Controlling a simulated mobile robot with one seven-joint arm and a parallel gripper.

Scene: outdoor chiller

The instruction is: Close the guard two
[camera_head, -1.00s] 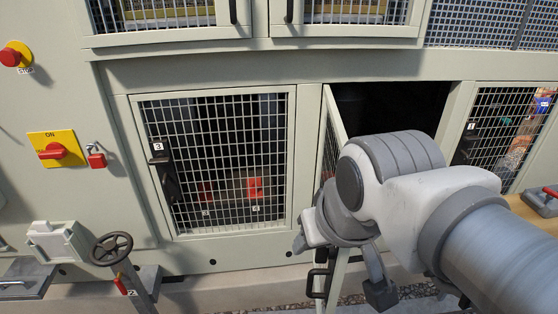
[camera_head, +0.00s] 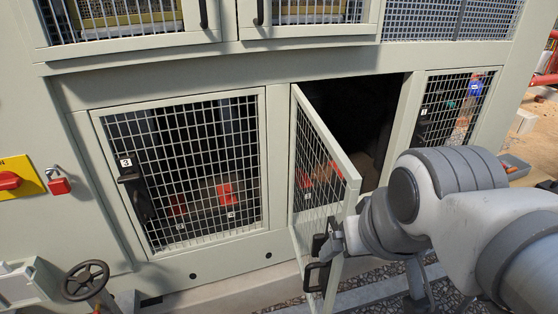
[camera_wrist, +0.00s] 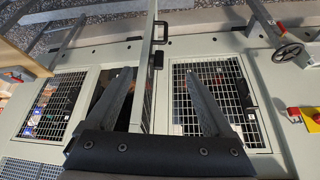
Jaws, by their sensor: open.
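The middle mesh door (camera_head: 318,175), the guard between those marked 3 and 1, is hinged on its left side and stands open, swung outward from the dark opening (camera_head: 360,115). Its black handle (camera_head: 315,278) is low on the free edge. My gripper (camera_head: 338,238) is at that free edge, close to the handle; its fingertips are partly hidden by the wrist. In the wrist view, my open gripper (camera_wrist: 155,70) has its fingers on either side of the door's thin edge (camera_wrist: 148,60). Whether they touch it I cannot tell.
Guard 3 (camera_head: 190,165) is shut on the left, and guard 1 (camera_head: 450,115) is shut on the right. A handwheel (camera_head: 86,280), a red padlock (camera_head: 59,185) and a yellow switch plate (camera_head: 18,178) are at the left. Gravel ground lies below the cabinet.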

